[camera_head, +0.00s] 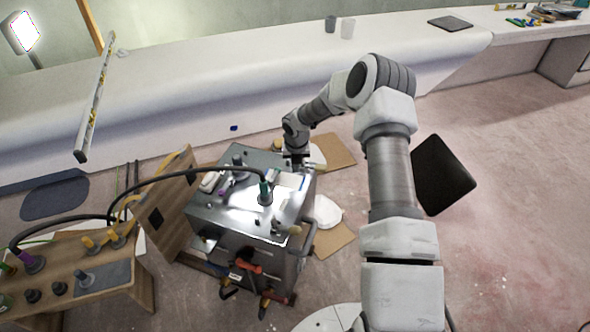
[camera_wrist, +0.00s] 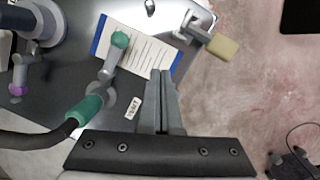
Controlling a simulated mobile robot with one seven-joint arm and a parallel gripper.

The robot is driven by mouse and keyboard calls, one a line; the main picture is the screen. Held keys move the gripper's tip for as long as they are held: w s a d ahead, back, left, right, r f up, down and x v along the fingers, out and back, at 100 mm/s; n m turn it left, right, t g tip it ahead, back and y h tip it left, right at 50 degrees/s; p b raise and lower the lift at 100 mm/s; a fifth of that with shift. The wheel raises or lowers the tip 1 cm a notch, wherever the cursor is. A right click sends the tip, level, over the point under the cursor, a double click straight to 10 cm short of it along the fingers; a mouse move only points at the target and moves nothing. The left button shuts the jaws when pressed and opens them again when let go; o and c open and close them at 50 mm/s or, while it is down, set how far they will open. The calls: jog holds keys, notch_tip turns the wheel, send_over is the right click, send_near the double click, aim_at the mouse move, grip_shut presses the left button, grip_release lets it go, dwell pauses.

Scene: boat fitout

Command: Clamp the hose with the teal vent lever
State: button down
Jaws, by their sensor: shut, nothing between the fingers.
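The hose (camera_wrist: 32,143) is black with a teal collar (camera_wrist: 87,108), and comes in from the left in the wrist view. The collar meets a grey round fitting (camera_wrist: 102,93) on the metal cart top. A grey lever with a teal ball tip (camera_wrist: 120,40) extends from this fitting. In the head view the teal hose end (camera_head: 265,190) stands on the cart top. My gripper (camera_wrist: 163,75) is shut and empty, its fingers to the right of the fitting and lever, apart from both. In the head view my gripper (camera_head: 298,165) is over the cart's far right edge.
A blue-edged sheet (camera_wrist: 148,50) and a small white label (camera_wrist: 134,107) lie on the cart top (camera_head: 235,212). A purple-tipped lever (camera_wrist: 17,89) stands at left. A clamp with a yellowish block (camera_wrist: 222,46) sits at the edge.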

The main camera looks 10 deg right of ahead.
notch_tip(320, 180, up, 8)
jog(key=d+p, duration=0.1)
jog(key=shift+s+f, duration=0.25)
jog(key=shift+s, duration=0.2)
jog(key=s+r+m+h+p, duration=0.1)
jog(key=s+r+m, duration=0.4)
jog(key=r, duration=0.5)
jog(key=s+a+r+m+t+p, duration=0.15)
jog(key=s+r+m, duration=0.3)
jog(key=r, duration=0.45)
jog(key=s+d+r+m+g+h+p, duration=0.1)
jog(key=s+r+m, duration=0.45)
jog(key=r, duration=0.45)
jog(key=s+a+r+m+t+y+p, duration=0.1)
jog(key=s+a+r+m+p, duration=0.1)
jog(key=s+r+m, duration=0.3)
jog(key=s+a+r+m+t+y+p, duration=0.1)
jog(key=s+r+m, duration=0.5)
jog(key=s+m, duration=0.8)
jog(key=s+a+p, duration=0.1)
jog(key=s, duration=0.3)
jog(key=shift+a, duration=0.15)
